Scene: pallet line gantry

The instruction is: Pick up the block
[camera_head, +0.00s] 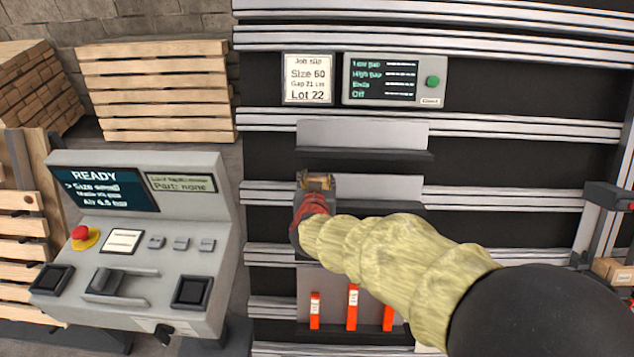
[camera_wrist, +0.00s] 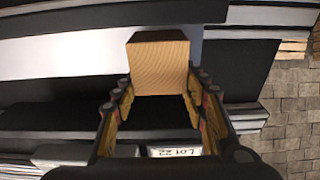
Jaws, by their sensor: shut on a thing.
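The block (camera_wrist: 158,62) is pale wood with visible grain and shows large at the top middle of the wrist view. My gripper (camera_wrist: 158,88) is shut on it, with one finger at its left side and one at its right. In the head view my gripper (camera_head: 316,184) is in front of the middle grey plate (camera_head: 380,188) of the gantry. A small tan patch shows between its fingers there, mostly hidden. I cannot tell whether the block touches the ledge behind it.
An upper ledge (camera_head: 365,154) lies above my gripper. Several orange pieces (camera_head: 352,308) stand below. A control console (camera_head: 140,250) is at left, with stacked pallets (camera_head: 155,90) behind it. A job slip (camera_head: 307,79) and a panel (camera_head: 394,80) hang above. A small box (camera_head: 612,271) sits far right.

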